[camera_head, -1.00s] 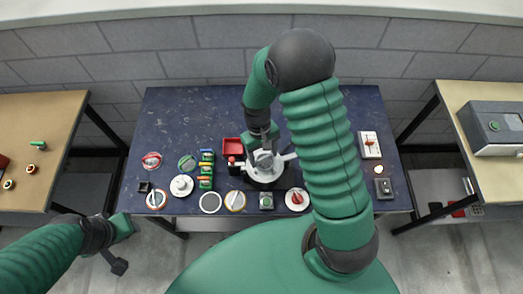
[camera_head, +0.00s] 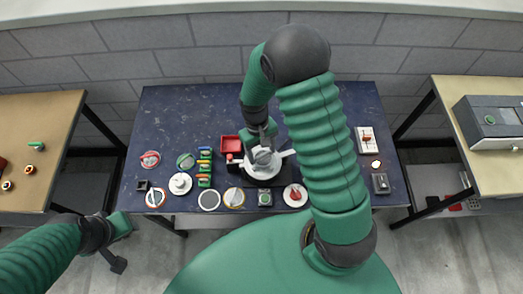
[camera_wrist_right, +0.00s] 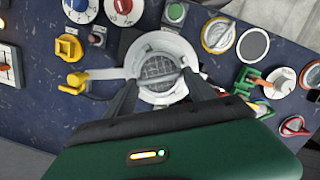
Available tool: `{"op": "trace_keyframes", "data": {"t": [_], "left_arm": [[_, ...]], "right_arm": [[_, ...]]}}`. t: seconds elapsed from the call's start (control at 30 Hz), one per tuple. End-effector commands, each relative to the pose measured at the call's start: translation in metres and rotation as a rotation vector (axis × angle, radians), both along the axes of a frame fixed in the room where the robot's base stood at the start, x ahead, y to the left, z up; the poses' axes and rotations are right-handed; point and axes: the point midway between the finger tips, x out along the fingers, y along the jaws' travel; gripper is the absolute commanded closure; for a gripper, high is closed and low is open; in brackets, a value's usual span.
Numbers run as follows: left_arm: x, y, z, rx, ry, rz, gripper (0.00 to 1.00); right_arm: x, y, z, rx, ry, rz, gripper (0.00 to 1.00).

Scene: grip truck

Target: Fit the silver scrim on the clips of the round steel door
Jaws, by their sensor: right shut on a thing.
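The round steel door (camera_head: 262,172) is a pale ring with side arms, on a dark base near the middle of the bench. It also shows in the right wrist view (camera_wrist_right: 143,50). The silver scrim (camera_wrist_right: 160,67), a grey mesh disc, shows inside the ring there. My right gripper (camera_head: 262,152) is over the door, its two dark fingers on either side of the disc, shut on the scrim. I cannot tell whether the scrim sits on the clips, which are hard to make out. My left gripper (camera_head: 118,264) hangs off the bench at lower left; its jaws are unclear.
Several round discs and dials (camera_head: 209,200) line the front edge of the dark blue bench (camera_head: 200,110). A red tray (camera_head: 231,144) and green clamps (camera_head: 205,165) stand left of the door. A switch panel (camera_head: 367,140) lies at right. The back of the bench is mostly clear.

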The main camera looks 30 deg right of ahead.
Motion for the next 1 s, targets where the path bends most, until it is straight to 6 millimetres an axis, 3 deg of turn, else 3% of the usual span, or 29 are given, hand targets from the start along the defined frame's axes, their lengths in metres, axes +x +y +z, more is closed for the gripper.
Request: {"op": "trace_keyframes", "data": {"t": [1.0], "left_arm": [[0.000, 0.000, -0.001, 0.000, 0.000, 0.000, 0.64]], "right_arm": [[0.000, 0.002, -0.008, 0.000, 0.000, 0.000, 0.78]]}}
